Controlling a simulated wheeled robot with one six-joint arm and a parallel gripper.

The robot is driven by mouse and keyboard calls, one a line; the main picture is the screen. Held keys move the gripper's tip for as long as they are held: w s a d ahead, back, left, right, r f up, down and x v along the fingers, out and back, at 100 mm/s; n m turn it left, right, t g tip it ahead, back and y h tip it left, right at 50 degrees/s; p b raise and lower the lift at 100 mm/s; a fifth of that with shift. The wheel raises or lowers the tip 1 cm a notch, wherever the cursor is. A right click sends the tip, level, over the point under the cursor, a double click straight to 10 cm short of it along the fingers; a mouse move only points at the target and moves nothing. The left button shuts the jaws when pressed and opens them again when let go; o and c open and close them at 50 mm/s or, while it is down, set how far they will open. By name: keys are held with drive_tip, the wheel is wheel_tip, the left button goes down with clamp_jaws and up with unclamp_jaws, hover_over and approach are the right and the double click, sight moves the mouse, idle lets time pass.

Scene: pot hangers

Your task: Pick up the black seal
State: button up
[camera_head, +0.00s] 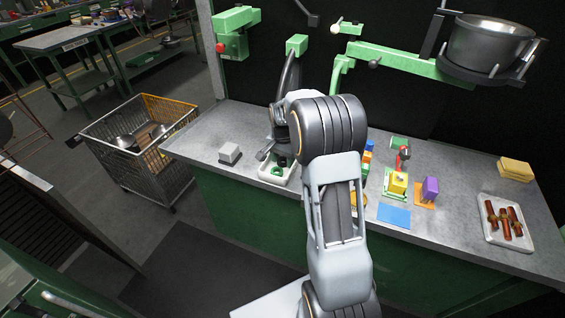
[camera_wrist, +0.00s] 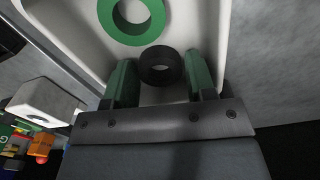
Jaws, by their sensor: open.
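The black seal (camera_wrist: 160,66) is a thick dark ring lying in a white tray (camera_wrist: 222,20) in the wrist view. My gripper (camera_wrist: 160,78) is open, with one green finger on each side of the seal. Small gaps show between the fingers and the ring, so it is not clamped. A larger green ring (camera_wrist: 131,18) lies in the same tray just beyond the seal. In the head view the white tray (camera_head: 266,177) sits on the grey bench under my arm; I cannot make out the seal clearly there.
A small grey-white block (camera_head: 230,153) stands left of the tray. To the right are a yellow block (camera_head: 398,183), a purple block (camera_head: 430,189), a blue mat (camera_head: 394,215) and a tray of brown pieces (camera_head: 486,236). A wire cart (camera_head: 160,165) stands left of the bench.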

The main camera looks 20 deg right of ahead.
drive_tip(key=c, duration=0.6)
drive_tip(key=shift+o, duration=0.2)
drive_tip(key=shift+r, duration=0.1)
